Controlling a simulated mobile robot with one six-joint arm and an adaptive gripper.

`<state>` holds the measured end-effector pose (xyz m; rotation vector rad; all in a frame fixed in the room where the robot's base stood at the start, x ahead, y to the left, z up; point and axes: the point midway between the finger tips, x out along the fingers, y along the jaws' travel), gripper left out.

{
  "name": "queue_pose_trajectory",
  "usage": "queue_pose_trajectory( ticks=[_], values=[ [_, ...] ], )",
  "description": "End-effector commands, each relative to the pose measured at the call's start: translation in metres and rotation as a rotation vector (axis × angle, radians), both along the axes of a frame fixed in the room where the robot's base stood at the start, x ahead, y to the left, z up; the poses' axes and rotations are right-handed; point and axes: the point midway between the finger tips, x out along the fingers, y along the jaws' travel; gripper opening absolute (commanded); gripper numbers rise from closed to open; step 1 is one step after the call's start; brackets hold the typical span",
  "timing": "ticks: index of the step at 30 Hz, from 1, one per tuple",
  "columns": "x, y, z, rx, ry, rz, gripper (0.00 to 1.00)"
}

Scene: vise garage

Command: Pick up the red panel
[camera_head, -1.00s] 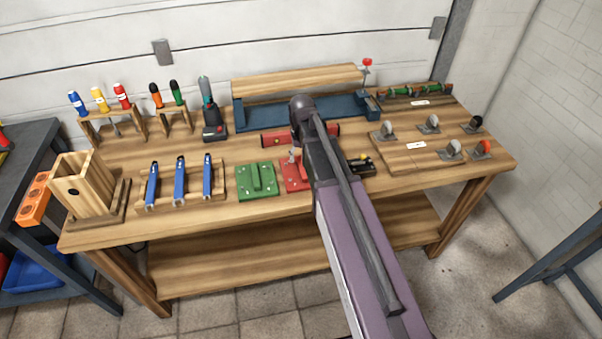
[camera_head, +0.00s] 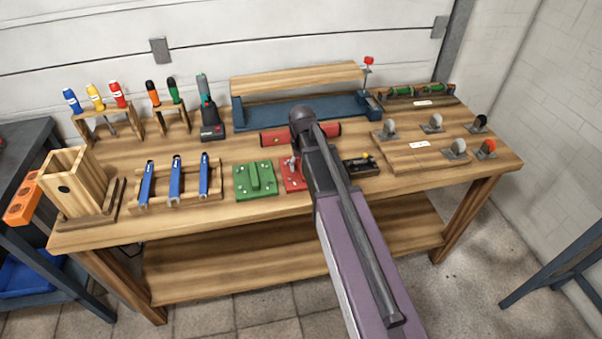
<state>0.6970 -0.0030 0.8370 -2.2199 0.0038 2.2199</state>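The red panel (camera_head: 290,181) lies flat on the front part of the wooden workbench (camera_head: 215,208), just right of the green panel (camera_head: 255,179). My arm covers its right side, so only a left strip shows. A small grey and red piece stands at its upper part; I cannot tell what it is. My arm reaches from the bottom of the view up over the bench. My gripper cannot be made out; it seems hidden behind the arm.
Blue-handled tools (camera_head: 176,180) on a rack and a wooden box (camera_head: 75,183) stand to the left. A red level-like bar (camera_head: 275,139) and a blue vise (camera_head: 280,113) lie behind. A black tool (camera_head: 361,165) lies to the right, beside a board (camera_head: 400,157) with several knobs.

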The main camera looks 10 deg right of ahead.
Motion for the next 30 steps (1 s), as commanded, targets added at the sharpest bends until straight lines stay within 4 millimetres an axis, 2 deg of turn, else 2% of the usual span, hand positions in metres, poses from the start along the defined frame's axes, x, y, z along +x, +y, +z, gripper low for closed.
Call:
queue_pose_trajectory(
  ticks=[11, 14, 18, 19, 30],
  values=[
    [0.0, 0.0, 0.0002, 0.0, 0.0, 0.0, 0.71],
    [0.0, 0.0, 0.0002, 0.0, 0.0, 0.0, 0.48],
    [0.0, 0.0001, 0.0002, 0.0, 0.0, 0.0, 0.06],
    [-0.0001, 0.0001, 0.0002, 0.0, 0.0, 0.0, 0.0],
    [0.0001, 0.0003, 0.0005, 0.0, 0.0, 0.0, 0.0]
  ],
)
